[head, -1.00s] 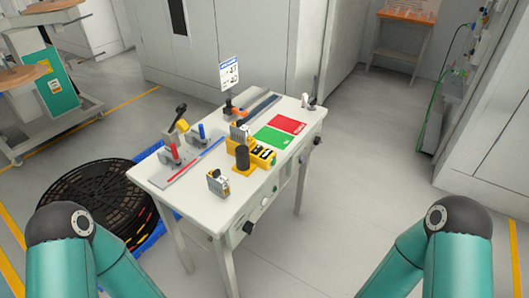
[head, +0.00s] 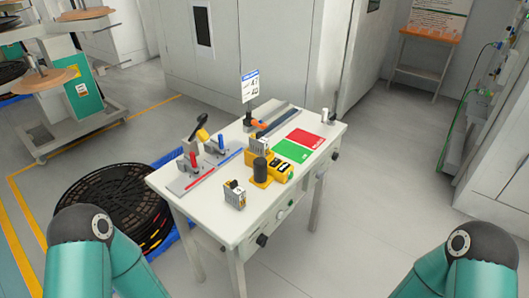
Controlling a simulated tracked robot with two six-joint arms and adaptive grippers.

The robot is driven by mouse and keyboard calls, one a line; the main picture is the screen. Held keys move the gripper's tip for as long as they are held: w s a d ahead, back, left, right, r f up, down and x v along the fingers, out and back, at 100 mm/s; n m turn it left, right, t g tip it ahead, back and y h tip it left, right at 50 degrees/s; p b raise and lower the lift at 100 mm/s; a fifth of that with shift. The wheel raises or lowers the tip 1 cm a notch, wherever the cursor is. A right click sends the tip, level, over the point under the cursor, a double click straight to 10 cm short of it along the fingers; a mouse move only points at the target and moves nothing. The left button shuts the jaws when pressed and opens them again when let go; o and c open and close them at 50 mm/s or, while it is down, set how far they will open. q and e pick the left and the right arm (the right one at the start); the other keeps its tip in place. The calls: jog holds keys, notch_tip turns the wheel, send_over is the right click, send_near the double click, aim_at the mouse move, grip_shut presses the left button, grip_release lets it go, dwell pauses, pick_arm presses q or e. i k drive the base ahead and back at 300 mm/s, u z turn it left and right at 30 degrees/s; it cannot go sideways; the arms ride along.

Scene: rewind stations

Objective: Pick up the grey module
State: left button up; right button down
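A small grey module (head: 235,195) with yellow parts stands near the front left edge of the white table (head: 205,212) in the head view. A second, similar grey module (head: 260,146) sits further back, at the yellow fixture (head: 282,170). I cannot tell from the picture which of the two the task names. Both my teal arms show only in the lower corners, well apart from the table. Neither gripper is in view.
A black cylinder (head: 261,169) stands by the yellow fixture. Green (head: 291,151) and red (head: 306,138) mats lie at the table's right. Toggle clamps (head: 190,158) stand at left. Black reels (head: 115,200) lie on the floor left; floor at right is clear.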

aim_at(259, 144)
jog(key=z, duration=0.45)
jog(key=i, duration=0.2)
jog(key=u, duration=2.8)
jog(key=k, duration=1)
jog(key=z, duration=1.2)
jog(key=i, duration=1)
jog(key=u, duration=0.05)
